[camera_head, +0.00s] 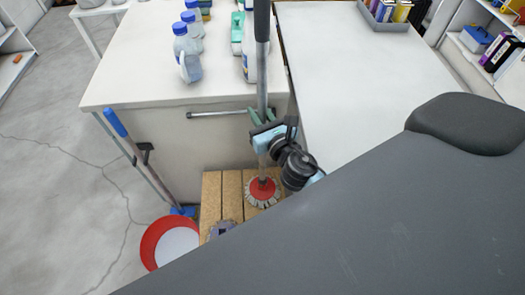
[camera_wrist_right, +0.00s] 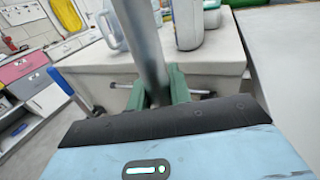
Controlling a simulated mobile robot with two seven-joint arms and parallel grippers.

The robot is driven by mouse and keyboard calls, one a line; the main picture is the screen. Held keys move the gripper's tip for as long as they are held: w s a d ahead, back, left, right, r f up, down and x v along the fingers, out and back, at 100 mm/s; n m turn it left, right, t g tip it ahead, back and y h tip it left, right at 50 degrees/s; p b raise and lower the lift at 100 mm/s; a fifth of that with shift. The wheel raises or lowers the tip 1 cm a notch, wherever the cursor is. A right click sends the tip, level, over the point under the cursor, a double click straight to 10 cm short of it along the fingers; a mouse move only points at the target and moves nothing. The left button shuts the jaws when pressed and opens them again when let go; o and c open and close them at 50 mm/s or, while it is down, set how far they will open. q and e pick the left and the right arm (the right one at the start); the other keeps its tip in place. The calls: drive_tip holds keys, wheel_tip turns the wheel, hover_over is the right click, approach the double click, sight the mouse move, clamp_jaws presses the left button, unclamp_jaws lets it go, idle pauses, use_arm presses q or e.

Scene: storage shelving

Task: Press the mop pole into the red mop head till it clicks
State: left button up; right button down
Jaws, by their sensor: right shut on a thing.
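The mop pole (camera_head: 262,75) is a long grey rod with a dark upper grip, standing nearly upright. My right gripper (camera_head: 262,117) is shut around it, with green fingers on both sides. In the right wrist view the pole (camera_wrist_right: 142,45) runs up between the green fingers (camera_wrist_right: 160,88). The red mop head (camera_head: 262,189) with pale strands rests on a wooden slatted platform below my gripper. The pole's lower end appears in line with the mop head's centre; whether it is seated there I cannot tell. My left gripper is not in view.
The wooden slats (camera_head: 211,193) also carry a grey mop head (camera_head: 222,229). A red-rimmed bucket (camera_head: 154,241) and a blue-handled tool (camera_head: 140,160) stand left. Bottles (camera_head: 187,55) stand on the white table (camera_head: 140,60) behind. A second white surface (camera_head: 350,75) lies close on the right.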

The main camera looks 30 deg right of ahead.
drive_tip(key=c, duration=1.2)
unclamp_jaws()
drive_tip(key=shift+f, duration=0.15)
drive_tip(key=shift+s, duration=0.3)
drive_tip(key=s, duration=0.6)
drive_tip(key=shift+s+a+b, duration=0.15)
drive_tip(key=shift+a+b, duration=0.05)
drive_tip(key=shift+b, duration=0.1)
drive_tip(key=shift+s, duration=0.5)
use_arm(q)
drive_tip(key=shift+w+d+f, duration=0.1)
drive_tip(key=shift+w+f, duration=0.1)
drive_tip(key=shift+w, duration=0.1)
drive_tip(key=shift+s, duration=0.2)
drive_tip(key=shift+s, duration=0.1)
use_arm(e)
drive_tip(key=shift+a, duration=0.1)
